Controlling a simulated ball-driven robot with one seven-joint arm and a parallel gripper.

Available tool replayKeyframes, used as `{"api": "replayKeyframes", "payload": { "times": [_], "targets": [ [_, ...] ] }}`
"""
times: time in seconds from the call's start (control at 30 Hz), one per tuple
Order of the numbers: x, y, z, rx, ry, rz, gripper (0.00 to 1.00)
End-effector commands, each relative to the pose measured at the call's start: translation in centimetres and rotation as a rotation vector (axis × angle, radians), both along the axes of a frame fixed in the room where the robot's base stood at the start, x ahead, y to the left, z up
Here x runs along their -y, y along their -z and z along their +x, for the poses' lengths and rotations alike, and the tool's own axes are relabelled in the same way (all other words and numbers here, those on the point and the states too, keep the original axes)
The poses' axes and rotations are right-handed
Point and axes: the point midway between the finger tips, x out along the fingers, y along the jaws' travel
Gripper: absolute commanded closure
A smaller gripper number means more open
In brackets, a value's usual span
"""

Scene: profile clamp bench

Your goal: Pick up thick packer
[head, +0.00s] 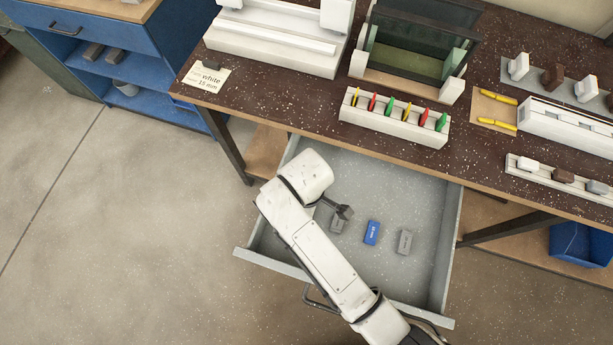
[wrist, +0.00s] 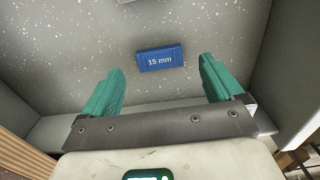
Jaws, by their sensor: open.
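A blue packer block (head: 371,232) marked "15 mm" lies on the floor of the open drawer, between two grey blocks. In the wrist view the blue block (wrist: 160,60) shows ahead of the gap between the fingers, with its label facing up. My gripper (wrist: 160,72) has two green fingers, spread apart with nothing between them. In the head view my gripper (head: 344,212) is over the drawer, near the left grey block (head: 337,224), which it partly hides. The right grey block (head: 404,242) lies clear. I cannot read the grey blocks' labels.
The grey drawer (head: 448,262) is pulled out from under the dark bench (head: 330,112), its walls standing around the blocks. A card (head: 206,78) on the bench reads "white" and "15 mm". A white rack (head: 394,118) with coloured pieces stands at the bench edge above the drawer.

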Motion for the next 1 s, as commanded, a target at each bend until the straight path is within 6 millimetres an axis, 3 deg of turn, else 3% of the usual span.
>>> {"api": "replayKeyframes", "payload": {
  "times": [0.2, 0.5, 1.0],
  "targets": [
    [0.0, 2.8, 0.1, -0.002, -0.001, -0.002, 0.06],
    [-0.1, 3.2, 0.1, 0.001, 0.000, 0.001, 0.06],
    [-0.1, 3.2, 0.1, 0.000, 0.000, 0.001, 0.53]
  ]
}}
